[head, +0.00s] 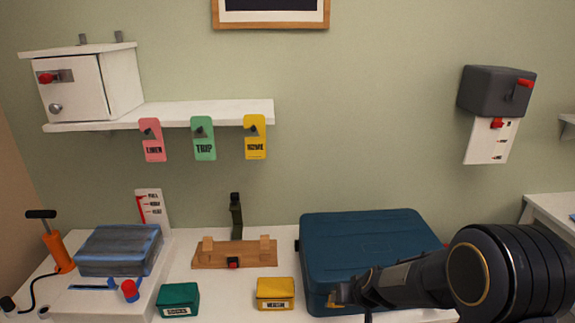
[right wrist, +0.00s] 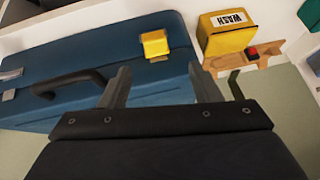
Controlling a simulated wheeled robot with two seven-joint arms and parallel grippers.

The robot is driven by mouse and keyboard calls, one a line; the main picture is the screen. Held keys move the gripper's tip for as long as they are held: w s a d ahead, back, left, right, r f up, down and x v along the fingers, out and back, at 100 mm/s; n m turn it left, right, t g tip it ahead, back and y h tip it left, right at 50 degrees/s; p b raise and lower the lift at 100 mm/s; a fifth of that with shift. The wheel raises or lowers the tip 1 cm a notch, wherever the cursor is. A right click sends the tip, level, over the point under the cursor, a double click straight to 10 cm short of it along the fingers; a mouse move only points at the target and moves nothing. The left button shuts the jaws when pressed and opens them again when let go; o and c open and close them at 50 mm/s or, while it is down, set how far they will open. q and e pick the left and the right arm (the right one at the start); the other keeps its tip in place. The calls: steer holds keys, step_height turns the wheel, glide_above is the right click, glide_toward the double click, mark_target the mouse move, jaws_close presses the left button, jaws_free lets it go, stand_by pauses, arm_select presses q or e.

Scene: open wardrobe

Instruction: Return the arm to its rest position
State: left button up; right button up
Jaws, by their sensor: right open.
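My right arm comes in from the right in the head view, in front of the blue case. Its gripper (head: 358,293) is at the case's front edge. In the right wrist view the two fingers of this gripper (right wrist: 160,78) are spread apart with nothing between them. The blue case (head: 365,240) is closed and lies flat on the table; it also shows in the right wrist view (right wrist: 95,45). Its dark handle (right wrist: 70,82) and a yellow latch (right wrist: 155,44) are just beyond the fingers. I cannot tell whether a finger touches the case. My left gripper is not in view.
A yellow box (head: 275,293), a green box (head: 178,299) and a wooden stand (head: 210,255) are left of the case. A grey-blue block (head: 118,250) and an orange pump (head: 57,247) stand farther left. A shelf (head: 220,112) with hanging tags is above.

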steer(key=s+d+r+m+y, duration=0.1)
steer(key=s+d+r+y, duration=0.15)
steer(key=s+r, duration=1.15)
steer(key=s, duration=1.7)
steer(key=shift+d+g, duration=0.35)
steer(key=shift+g, duration=0.05)
steer(key=shift+s, duration=0.1)
